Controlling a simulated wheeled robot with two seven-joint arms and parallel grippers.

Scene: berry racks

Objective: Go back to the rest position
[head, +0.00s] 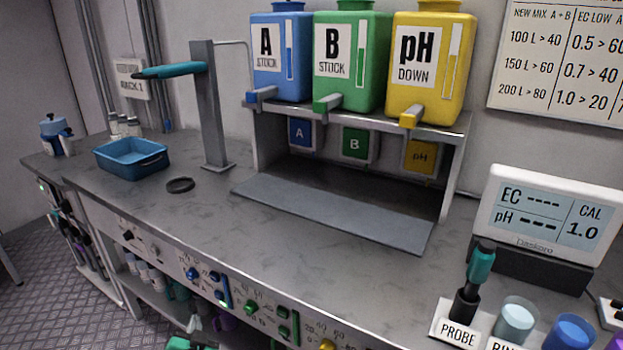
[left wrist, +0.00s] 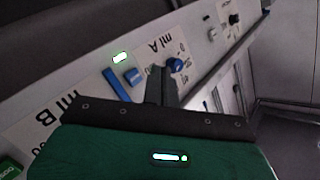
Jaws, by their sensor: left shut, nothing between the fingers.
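My left gripper (left wrist: 160,80) shows in the left wrist view as a green housing with dark fingers brought together, nothing between them. It is in front of the bench's white front panel (left wrist: 200,50), near a blue knob (left wrist: 176,64). In the head view only a small part of the left gripper (head: 194,326) shows at the bottom edge, below and in front of the bench top. Its contact with the panel cannot be made out. My right gripper is in neither view.
The grey bench (head: 330,270) carries a blue tray (head: 120,172), a black ring (head: 180,185), and a rack (head: 455,165) with blue, green and yellow tanks. A meter (head: 550,215), probe (head: 475,275) and cups stand at the right. Shelves with bottles lie below the panel.

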